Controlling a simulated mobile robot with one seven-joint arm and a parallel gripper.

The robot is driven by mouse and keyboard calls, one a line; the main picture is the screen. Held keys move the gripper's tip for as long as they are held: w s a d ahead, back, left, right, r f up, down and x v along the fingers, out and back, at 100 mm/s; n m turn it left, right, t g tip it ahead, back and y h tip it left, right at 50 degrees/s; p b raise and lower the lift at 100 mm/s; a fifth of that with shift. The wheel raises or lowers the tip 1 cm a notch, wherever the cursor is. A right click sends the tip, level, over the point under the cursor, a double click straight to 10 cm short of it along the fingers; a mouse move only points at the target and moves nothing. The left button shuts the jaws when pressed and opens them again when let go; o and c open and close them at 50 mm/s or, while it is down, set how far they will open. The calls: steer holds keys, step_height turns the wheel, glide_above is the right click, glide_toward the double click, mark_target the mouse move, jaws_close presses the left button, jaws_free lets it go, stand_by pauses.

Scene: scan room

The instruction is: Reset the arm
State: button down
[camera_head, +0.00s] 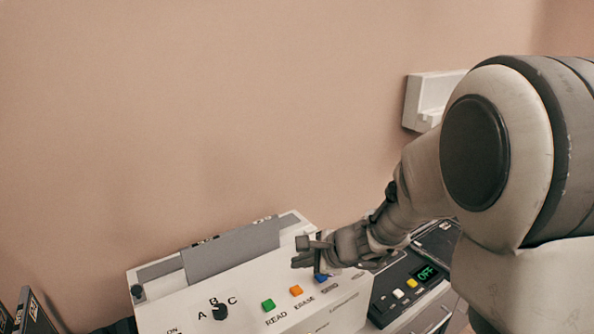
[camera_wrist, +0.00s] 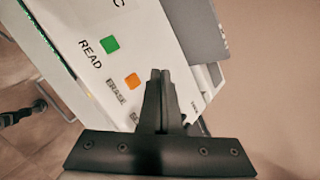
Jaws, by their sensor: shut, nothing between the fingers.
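My gripper (camera_head: 303,252) is at the end of my arm, which reaches in from the right in the head view. It is over the right part of a white console (camera_head: 180,309), near its blue button (camera_head: 321,277). In the wrist view my gripper (camera_wrist: 160,74) has its two fingers together with nothing between them. The green READ button (camera_wrist: 110,43) and the orange ERASE button (camera_wrist: 132,81) are to the left of the fingers there. I cannot tell whether the fingertips touch the console.
A black A-B-C knob (camera_head: 220,312) is on the console's front. A dark unit (camera_head: 407,287) with a green OFF display stands to its right. A white wall bracket (camera_head: 427,98) is behind my arm. Dark boxes (camera_head: 33,312) are at lower left. The space above the console's left is clear.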

steer(key=s+r+n, duration=0.5)
steer(key=s+r, duration=0.1)
steer(key=r, duration=0.1)
steer(key=s+d+r+n+h, duration=0.2)
steer(key=s+d+n+h, duration=0.1)
steer(key=s+d+n, duration=0.3)
steer(key=s+d+r+n+h, duration=0.3)
steer(key=s+d+n, duration=0.3)
steer(key=s, duration=0.5)
steer(key=shift+s+d+r+g+h, duration=0.15)
steer(key=shift+s+d+g+h, duration=0.2)
steer(key=shift+d, duration=0.4)
steer(key=shift+w, duration=0.2)
stand_by(0.5)
